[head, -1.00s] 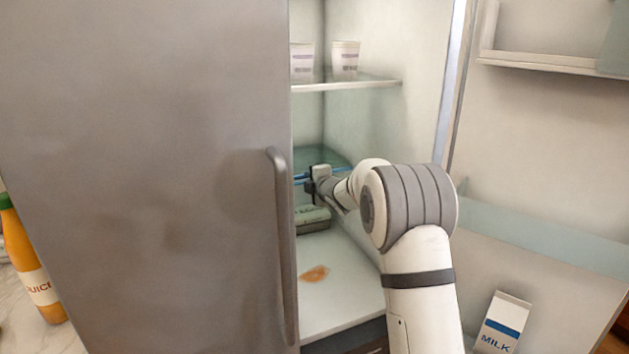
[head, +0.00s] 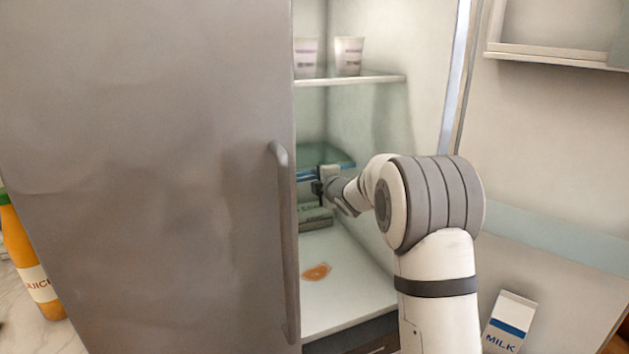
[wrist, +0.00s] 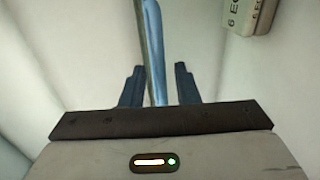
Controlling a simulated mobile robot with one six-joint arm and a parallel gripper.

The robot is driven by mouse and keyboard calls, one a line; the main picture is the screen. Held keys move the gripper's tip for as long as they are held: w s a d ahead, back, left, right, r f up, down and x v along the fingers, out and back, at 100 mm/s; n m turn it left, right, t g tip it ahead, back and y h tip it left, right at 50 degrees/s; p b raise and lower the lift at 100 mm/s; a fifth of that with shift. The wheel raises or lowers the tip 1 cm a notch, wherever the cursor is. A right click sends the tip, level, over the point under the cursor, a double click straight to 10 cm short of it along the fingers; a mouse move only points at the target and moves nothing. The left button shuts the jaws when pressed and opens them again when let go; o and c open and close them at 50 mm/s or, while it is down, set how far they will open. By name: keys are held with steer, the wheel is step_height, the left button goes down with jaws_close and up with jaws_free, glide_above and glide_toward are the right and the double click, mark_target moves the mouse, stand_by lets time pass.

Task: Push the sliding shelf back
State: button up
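The sliding shelf (head: 340,159) is a blue-green glass plate inside the open fridge, below a fixed upper shelf. Its left part is hidden behind the closed grey door. My gripper (head: 318,183) is at its front edge. In the wrist view the shelf's blue-grey edge (wrist: 152,40) runs between the two dark fingers of my gripper (wrist: 159,75). The fingers are apart, and a gap shows between the edge and the right finger. The edge lies close to the left finger; I cannot tell whether they touch.
An egg carton (head: 316,217) lies below the shelf; it also shows in the wrist view (wrist: 248,14). An orange spill (head: 316,272) marks the fridge floor. Two cups (head: 348,56) stand on the upper shelf (head: 370,78). A milk carton (head: 508,322) is in the open right door; a juice bottle (head: 28,260) stands left.

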steer(key=shift+v, duration=1.9)
steer(key=s+d+r+m+g+h, duration=0.2)
steer(key=s+d+m+h, duration=0.25)
steer(key=s+m, duration=0.35)
steer(key=s+f+m+g+p, duration=0.1)
steer(key=s+f+m+g, duration=0.1)
steer(key=s, duration=1.1)
steer(key=s+f+m+g+p, duration=0.1)
steer(key=s+f+m+g, duration=0.1)
steer(key=s+m+g, duration=0.2)
steer(key=s+d+f+m+g+p, duration=0.1)
steer(key=s+f+m+g, duration=0.2)
steer(key=s, duration=1.8)
steer(key=m+g, duration=0.1)
steer(key=m, duration=0.3)
steer(key=shift+s+m, duration=0.3)
steer(key=shift+s, duration=0.1)
steer(key=shift+d, duration=0.1)
